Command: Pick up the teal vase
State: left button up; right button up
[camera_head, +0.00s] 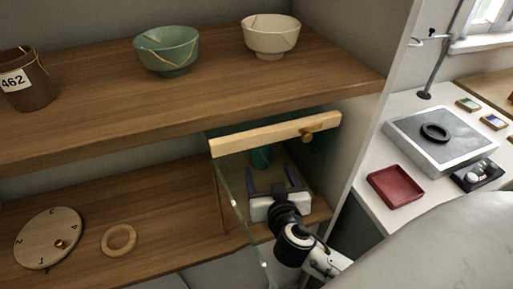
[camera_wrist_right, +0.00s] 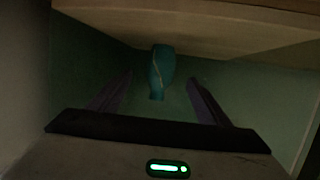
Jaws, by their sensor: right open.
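The teal vase (camera_head: 261,158) stands inside a compartment below the shelf, partly hidden behind a pale wooden bar with a knob. In the right wrist view the teal vase (camera_wrist_right: 161,72) has a gold seam and is ahead, between the two fingers but beyond their tips. My right gripper (camera_head: 271,178) is open and empty inside the compartment, its fingers pointing at the vase. The right gripper also shows in the right wrist view (camera_wrist_right: 158,84). My left gripper is not in view.
The pale wooden bar (camera_head: 275,134) crosses just above the vase. A glass pane (camera_head: 238,205) edges the compartment's left side. A green bowl (camera_head: 167,50), white bowl (camera_head: 271,35) and brown pot (camera_head: 27,82) stand on the shelf above. A wooden ring (camera_head: 119,240) and numbered disc (camera_head: 48,238) lie lower left.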

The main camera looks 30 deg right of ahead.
aim_at(263, 159)
jog(key=shift+x, duration=0.9)
jog(key=shift+w+d+f, duration=0.1)
jog(key=shift+w+d, duration=0.1)
jog(key=p+x, duration=0.1)
jog(key=x, duration=0.3)
jog(key=shift+w+a, duration=0.1)
jog(key=shift+w, duration=0.55)
jog(key=shift+c, duration=0.3)
jog(key=c, duration=1.1)
jog(key=shift+c, duration=0.6)
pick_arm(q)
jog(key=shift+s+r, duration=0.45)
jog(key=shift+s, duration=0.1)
